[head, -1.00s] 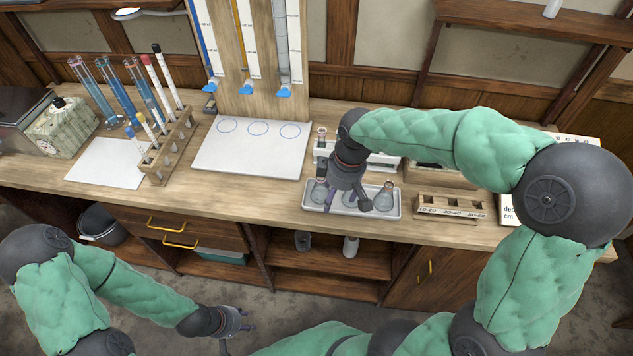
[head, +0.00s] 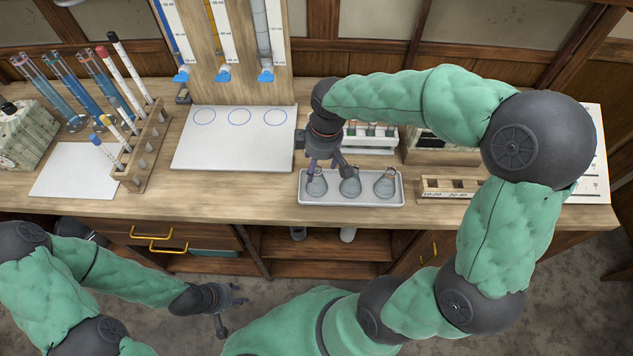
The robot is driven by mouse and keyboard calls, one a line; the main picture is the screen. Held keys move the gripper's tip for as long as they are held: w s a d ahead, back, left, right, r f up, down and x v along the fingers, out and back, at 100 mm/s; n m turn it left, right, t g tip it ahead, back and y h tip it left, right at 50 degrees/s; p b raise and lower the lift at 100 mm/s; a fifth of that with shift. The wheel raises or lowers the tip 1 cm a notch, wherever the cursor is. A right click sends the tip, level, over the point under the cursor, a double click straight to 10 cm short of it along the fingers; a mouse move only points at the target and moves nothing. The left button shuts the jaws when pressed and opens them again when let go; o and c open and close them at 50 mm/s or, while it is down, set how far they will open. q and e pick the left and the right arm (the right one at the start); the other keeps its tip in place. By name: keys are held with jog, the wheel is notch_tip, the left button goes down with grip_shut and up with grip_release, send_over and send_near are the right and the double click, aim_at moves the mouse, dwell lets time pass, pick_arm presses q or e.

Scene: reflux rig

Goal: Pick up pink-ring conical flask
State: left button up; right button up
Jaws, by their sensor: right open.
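Three clear conical flasks stand upright in a white tray (head: 400,200) near the bench's front edge: a left flask (head: 316,187), a middle flask (head: 350,186) and a right flask (head: 385,186). Ring colours at their necks are too small to tell surely, so I cannot say which has the pink ring. My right gripper (head: 330,168) is open and points down over the left half of the tray. Its fingers overlap the necks of the left and middle flasks in the picture; contact cannot be told. My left gripper (head: 231,312) is open and empty, in front of the bench.
Behind the tray stands a white rack (head: 370,140) with small tubes, partly hidden by my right arm. A wooden block (head: 447,188) with labelled slots is to the right. A white board (head: 235,150) with circles lies left. A wooden test-tube rack (head: 145,150) stands further left.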

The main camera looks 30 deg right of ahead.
aim_at(316, 174)
jog(key=f, duration=0.1)
jog(key=f+b, duration=0.1)
jog(key=f, duration=0.1)
jog(key=f+b, duration=0.1)
jog(key=f, duration=0.1)
jog(key=shift+w+a, duration=0.15)
jog(key=shift+a, duration=0.1)
jog(key=c, duration=1.3)
